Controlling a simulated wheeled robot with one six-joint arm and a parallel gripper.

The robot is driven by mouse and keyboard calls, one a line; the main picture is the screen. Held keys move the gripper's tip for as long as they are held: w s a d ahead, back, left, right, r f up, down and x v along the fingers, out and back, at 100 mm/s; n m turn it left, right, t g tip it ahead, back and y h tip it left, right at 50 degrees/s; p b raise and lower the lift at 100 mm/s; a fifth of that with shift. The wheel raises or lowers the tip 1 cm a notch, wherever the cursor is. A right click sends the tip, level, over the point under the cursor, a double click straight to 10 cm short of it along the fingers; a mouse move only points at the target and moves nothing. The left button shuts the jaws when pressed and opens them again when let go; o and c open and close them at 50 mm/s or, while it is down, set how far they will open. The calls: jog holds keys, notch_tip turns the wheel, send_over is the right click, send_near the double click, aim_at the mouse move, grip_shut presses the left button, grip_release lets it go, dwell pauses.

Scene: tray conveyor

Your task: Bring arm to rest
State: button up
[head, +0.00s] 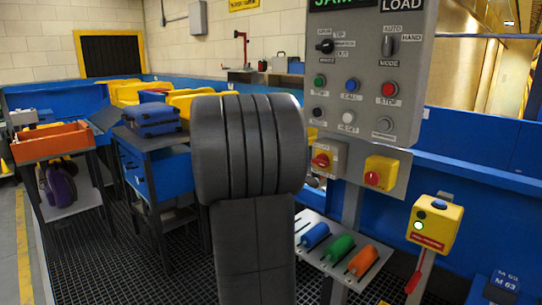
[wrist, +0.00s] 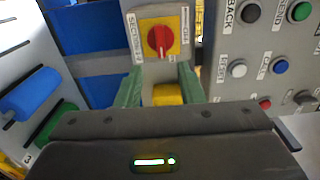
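My gripper (wrist: 160,78) shows in the wrist view as two green fingers standing apart, with a gap between them. A yellow block (wrist: 167,94) shows in this gap beyond the dark gripper body; I cannot tell its distance, and nothing looks clamped. A red rotary switch on a yellow plate (wrist: 158,38) is just beyond the fingertips. In the head view my dark arm fills the middle and hides my gripper.
Blue, green and orange handles (head: 339,247) sit on a low sloped plate. A yellow box (head: 434,222) is further right. A blue case (head: 151,117) and orange tray (head: 50,143) are left.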

aim_at(318, 163)
jog(key=x, duration=0.9)
jog(key=shift+w+d+r+p, duration=0.2)
jog(key=shift+p, duration=0.15)
jog(key=shift+s+a+n+p, duration=0.1)
jog(key=shift+n+p, duration=0.8)
jog(key=shift+n, duration=0.1)
jog(key=n+p, duration=0.3)
jog(key=shift+r, duration=0.1)
jog(key=n+p, duration=0.3)
jog(key=shift+n+p, duration=0.6)
jog(key=shift+p, duration=0.2)
jog(key=shift+f, duration=0.25)
